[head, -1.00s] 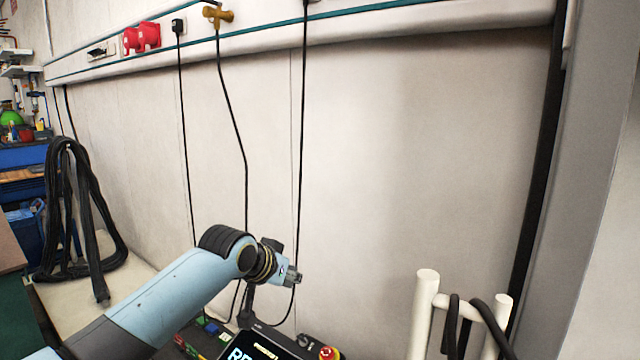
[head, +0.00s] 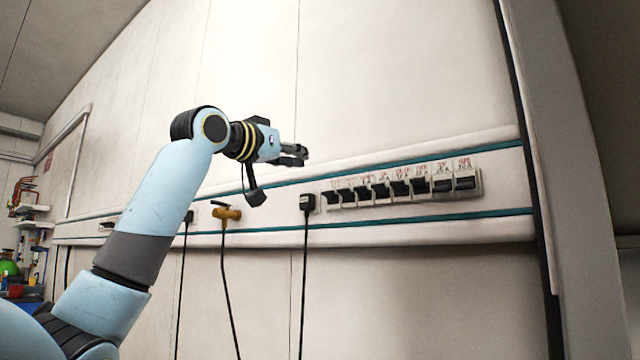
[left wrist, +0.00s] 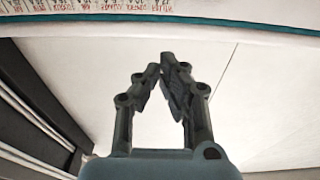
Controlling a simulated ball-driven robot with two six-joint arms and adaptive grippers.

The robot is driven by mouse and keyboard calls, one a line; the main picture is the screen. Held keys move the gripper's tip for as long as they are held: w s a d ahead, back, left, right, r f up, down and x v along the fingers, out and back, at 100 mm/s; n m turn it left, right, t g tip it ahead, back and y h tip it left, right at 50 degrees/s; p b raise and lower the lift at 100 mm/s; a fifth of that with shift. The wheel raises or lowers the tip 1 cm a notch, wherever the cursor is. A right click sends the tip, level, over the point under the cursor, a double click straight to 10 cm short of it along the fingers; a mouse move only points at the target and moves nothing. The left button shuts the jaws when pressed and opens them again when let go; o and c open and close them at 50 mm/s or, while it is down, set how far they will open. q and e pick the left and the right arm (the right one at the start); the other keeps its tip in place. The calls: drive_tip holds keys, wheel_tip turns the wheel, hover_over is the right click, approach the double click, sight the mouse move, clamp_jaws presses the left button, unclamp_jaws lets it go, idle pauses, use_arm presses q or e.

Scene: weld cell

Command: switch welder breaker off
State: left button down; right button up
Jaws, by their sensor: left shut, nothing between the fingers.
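A row of several breakers (head: 401,188) with black switches sits in the white wall trunking in the head view. Small red labels run above them, too small to read there, so I cannot tell which one is the welder breaker. My left gripper (head: 304,155) is shut and empty, raised in front of the wall, up and to the left of the row in the picture. In the left wrist view its fingers (left wrist: 163,66) come together at the tips. Red lettering (left wrist: 80,5) shows at that view's top edge; the switches are out of its frame. My right gripper is not in view.
The trunking (head: 430,232) has teal stripes and runs along the wall. A black plug (head: 307,203) with a hanging cable sits just left of the breakers, and a brass valve (head: 227,213) farther left. A grey post (head: 565,150) stands at the right. The wall above is clear.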

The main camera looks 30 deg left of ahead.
sight(336, 162)
use_arm(q)
drive_tip(key=w+p, duration=0.1)
drive_tip(key=w, duration=0.2)
drive_tip(key=w+d+r+p, duration=0.1)
drive_tip(key=w, duration=0.2)
drive_tip(key=w+p, duration=0.1)
drive_tip(key=w, duration=0.2)
drive_tip(key=shift+w+d+r+p, duration=0.2)
drive_tip(key=shift+w+p, duration=0.1)
wheel_tip(336, 162, down, 3)
drive_tip(key=shift+s+a+f, duration=0.1)
drive_tip(key=shift+s+f, duration=0.05)
drive_tip(key=shift+f, duration=0.05)
drive_tip(key=shift+s+f+p, duration=0.15)
drive_tip(key=shift+f+p, duration=0.1)
drive_tip(key=shift+p, duration=0.05)
drive_tip(key=shift+f, duration=0.15)
